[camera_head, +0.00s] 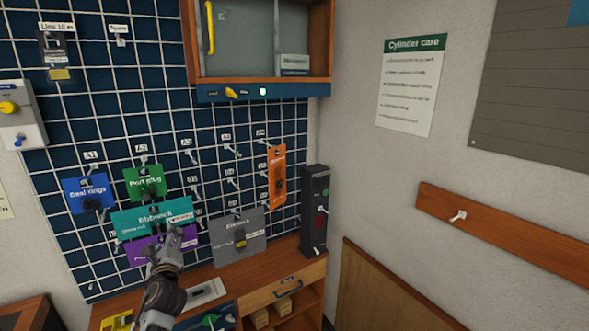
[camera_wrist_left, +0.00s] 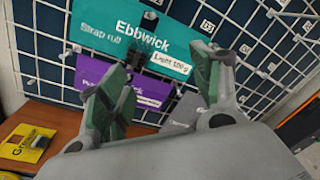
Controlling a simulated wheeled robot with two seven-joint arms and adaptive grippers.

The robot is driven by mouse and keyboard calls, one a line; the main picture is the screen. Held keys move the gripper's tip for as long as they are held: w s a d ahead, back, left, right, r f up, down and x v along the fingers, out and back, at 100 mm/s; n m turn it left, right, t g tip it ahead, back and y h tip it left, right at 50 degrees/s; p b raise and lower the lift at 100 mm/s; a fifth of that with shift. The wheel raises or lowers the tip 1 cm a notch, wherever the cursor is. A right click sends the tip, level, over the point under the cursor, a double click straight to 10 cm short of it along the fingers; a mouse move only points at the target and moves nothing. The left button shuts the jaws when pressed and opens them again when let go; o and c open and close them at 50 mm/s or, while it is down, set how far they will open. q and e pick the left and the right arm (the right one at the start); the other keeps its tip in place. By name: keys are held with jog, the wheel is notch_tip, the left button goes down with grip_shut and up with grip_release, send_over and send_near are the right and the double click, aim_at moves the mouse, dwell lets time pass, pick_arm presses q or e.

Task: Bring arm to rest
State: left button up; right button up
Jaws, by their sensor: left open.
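My left gripper (camera_head: 170,238) reaches up from the bottom in the head view, in front of the pegboard grid. In the left wrist view its two green-padded fingers (camera_wrist_left: 160,92) stand apart with nothing between them. Beyond the fingers hangs a teal card reading Ebbwick (camera_wrist_left: 125,38), which also shows in the head view (camera_head: 140,219). A purple card (camera_wrist_left: 150,92) hangs just below it, partly hidden by a finger. I cannot tell whether the fingers touch either card. My right gripper is not in view.
Blue (camera_head: 86,192), green (camera_head: 146,181), orange (camera_head: 277,175) and grey (camera_head: 236,246) cards hang on the grid among several hooks. A dark upright box (camera_head: 316,212) stands on the wooden bench. A cabinet (camera_head: 322,66) is above. A yellow packet (camera_wrist_left: 22,146) lies on the bench at left.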

pick_arm(q)
jog(key=w+d+f+n+g+h, duration=0.1)
jog(key=w+f+n+h, duration=0.15)
jog(key=f+n, duration=0.6)
jog(key=w+d+f+n+g+h, duration=0.1)
jog(key=d+f+n+h, duration=0.15)
jog(key=f, duration=1.15)
jog(key=s+d+f+n+g+h, duration=0.15)
jog(key=s+f+n, duration=0.35)
jog(key=f, duration=0.8)
jog(key=s+f+n+g, duration=0.25)
jog(key=s+f, duration=0.35)
jog(key=f, duration=0.7)
jog(key=s+d+f+n+g, duration=0.25)
jog(key=s+f+g, duration=0.25)
jog(key=s+f, duration=1.7)
jog(key=s+d+f+g, duration=0.2)
jog(key=s, duration=1.3)
jog(key=s+d+f+g+h, duration=0.1)
jog(key=s+d+f+g, duration=0.1)
jog(key=s, duration=1.3)
jog(key=shift+s+d+f+m+g, duration=0.3)
jog(key=shift+s+d+f+m, duration=0.1)
jog(key=shift+d+f, duration=0.25)
jog(key=shift+h, duration=0.25)
